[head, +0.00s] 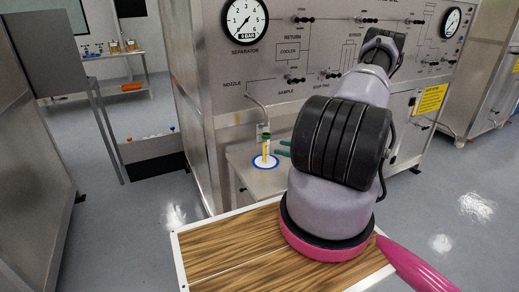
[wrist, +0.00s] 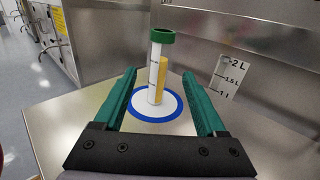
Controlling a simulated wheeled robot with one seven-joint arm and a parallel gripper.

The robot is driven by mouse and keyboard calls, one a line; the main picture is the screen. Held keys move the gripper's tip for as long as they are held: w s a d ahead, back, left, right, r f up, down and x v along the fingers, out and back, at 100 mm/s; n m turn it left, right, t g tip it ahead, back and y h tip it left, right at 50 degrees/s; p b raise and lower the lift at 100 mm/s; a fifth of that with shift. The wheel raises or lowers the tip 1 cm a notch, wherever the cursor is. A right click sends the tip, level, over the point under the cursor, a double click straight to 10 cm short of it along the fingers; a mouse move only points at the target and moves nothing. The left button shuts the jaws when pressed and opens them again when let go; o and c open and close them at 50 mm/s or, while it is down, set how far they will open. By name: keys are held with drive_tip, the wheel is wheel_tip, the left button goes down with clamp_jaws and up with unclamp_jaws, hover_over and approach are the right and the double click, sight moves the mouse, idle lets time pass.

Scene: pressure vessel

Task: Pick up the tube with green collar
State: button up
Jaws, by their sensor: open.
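The tube with green collar (wrist: 153,84) stands upright on a white disc with a blue ring (wrist: 137,117) on a metal shelf. Its green collar is at the top, and a yellow strip shows along its right side. The tube also shows in the head view (head: 265,150), below a bent nozzle pipe. My gripper (wrist: 161,76) is open and empty, its two green fingers pointing toward the tube from either side of the picture. The tube appears between the fingers, apart from both. In the head view my gripper (head: 283,148) is partly hidden by my arm, just right of the tube.
The metal shelf (head: 240,162) juts from a steel panel with a pressure gauge (head: 245,20). The nozzle pipe (head: 258,105) comes down close above the tube. A volume scale (wrist: 228,78) is on the wall behind, to the right. The shelf around the disc is clear.

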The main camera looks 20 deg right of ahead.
sight(266, 148)
drive_tip(key=shift+f+m+t, duration=0.3)
drive_tip(key=shift+f+m, duration=0.1)
drive_tip(key=shift+f, duration=0.15)
drive_tip(key=shift+w+a+f, duration=0.1)
drive_tip(key=shift+w+a, duration=0.05)
drive_tip(key=shift+w, duration=0.05)
drive_tip(key=shift+h, duration=0.3)
drive_tip(key=x, duration=1)
drive_tip(key=shift+s+a+f, duration=0.1)
drive_tip(key=shift+a+f, duration=0.05)
drive_tip(key=shift+f, duration=0.1)
clamp_jaws()
drive_tip(key=shift+r, duration=0.25)
